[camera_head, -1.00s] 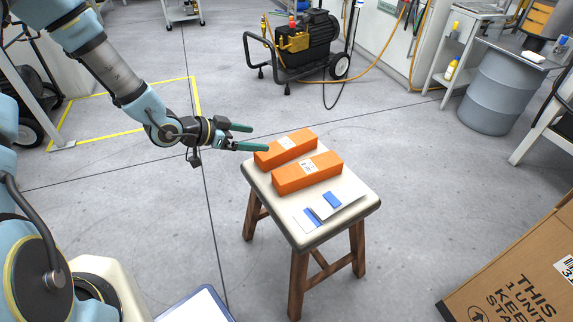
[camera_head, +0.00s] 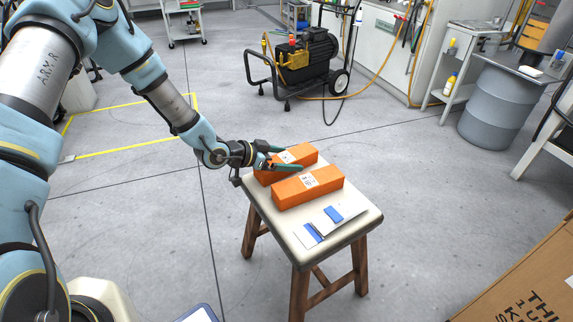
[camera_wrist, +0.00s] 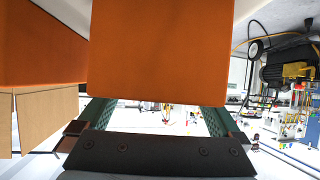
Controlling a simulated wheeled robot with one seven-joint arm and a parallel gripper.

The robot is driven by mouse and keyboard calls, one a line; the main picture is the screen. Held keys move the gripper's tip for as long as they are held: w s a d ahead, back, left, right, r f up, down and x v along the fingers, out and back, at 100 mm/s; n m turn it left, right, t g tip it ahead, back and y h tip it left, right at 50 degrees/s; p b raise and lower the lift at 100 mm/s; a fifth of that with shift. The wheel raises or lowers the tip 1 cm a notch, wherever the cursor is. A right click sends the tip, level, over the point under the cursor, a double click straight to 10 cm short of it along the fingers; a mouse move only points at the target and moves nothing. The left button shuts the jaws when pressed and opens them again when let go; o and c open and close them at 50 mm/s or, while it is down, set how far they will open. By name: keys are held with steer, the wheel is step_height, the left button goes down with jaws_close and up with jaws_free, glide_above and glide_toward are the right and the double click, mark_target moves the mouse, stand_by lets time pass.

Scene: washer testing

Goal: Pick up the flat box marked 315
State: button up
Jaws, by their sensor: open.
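Two long orange boxes lie side by side on a stool, the far box (camera_head: 307,153) and the near box (camera_head: 325,184). Both carry white labels too small to read, so I cannot tell which is marked 315. Flat white-and-blue pieces (camera_head: 333,213) lie at the stool's front. My gripper (camera_head: 290,158) is open at the far box, its fingers seeming to lie either side of it. In the wrist view an orange box (camera_wrist: 160,50) fills the space ahead of and between my fingers (camera_wrist: 160,118). Another orange surface (camera_wrist: 40,45) is at left. Contact cannot be told.
The stool (camera_head: 365,222) has a pale top and brown legs. A large cardboard box (camera_head: 530,275) stands at lower right. A compressor (camera_head: 303,55) and a grey drum (camera_head: 497,108) stand farther back. The floor around the stool is mostly clear.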

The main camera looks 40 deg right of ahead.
steer(key=shift+d+f, duration=0.1)
steer(key=shift+d, duration=0.1)
steer(key=shift+c, duration=0.2)
jaws_close()
stand_by(0.4)
